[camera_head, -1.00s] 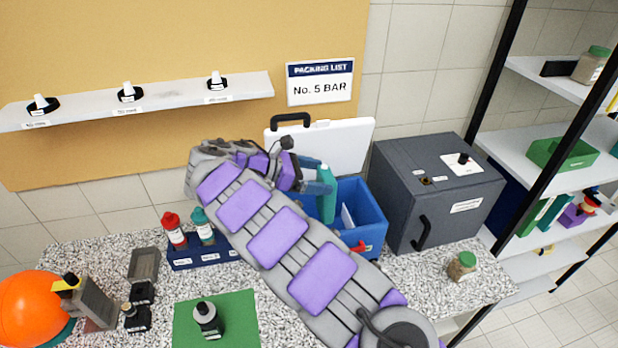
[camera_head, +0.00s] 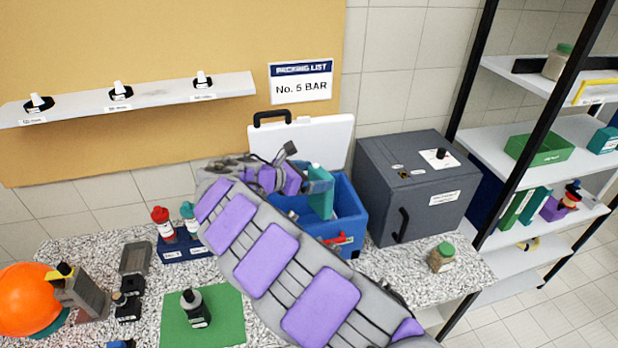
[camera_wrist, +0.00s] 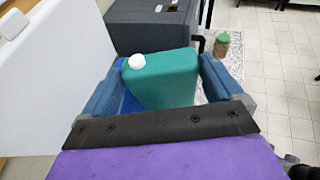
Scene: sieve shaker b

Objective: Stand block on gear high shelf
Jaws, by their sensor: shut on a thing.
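My gripper (camera_head: 316,183) is shut on a teal block (camera_head: 321,203) and holds it upright over the open blue case. In the wrist view the teal block (camera_wrist: 160,82) sits between the two blue fingers of my gripper (camera_wrist: 160,72), with a round white cap at its top left. In the head view part of the block is hidden by a finger. The tall shelf rack at right has a high shelf (camera_head: 518,75), bearing a dark flat item, a green-lidded jar and a yellow-handled thing. No label clearly reads "gear".
The blue case (camera_head: 350,222) has a raised white lid (camera_head: 325,138). A dark grey box machine (camera_head: 400,190) stands between it and the rack. A green-lidded jar (camera_head: 441,258) is on the counter. The middle shelf holds a green tray (camera_head: 540,148). Black rack posts stand in front.

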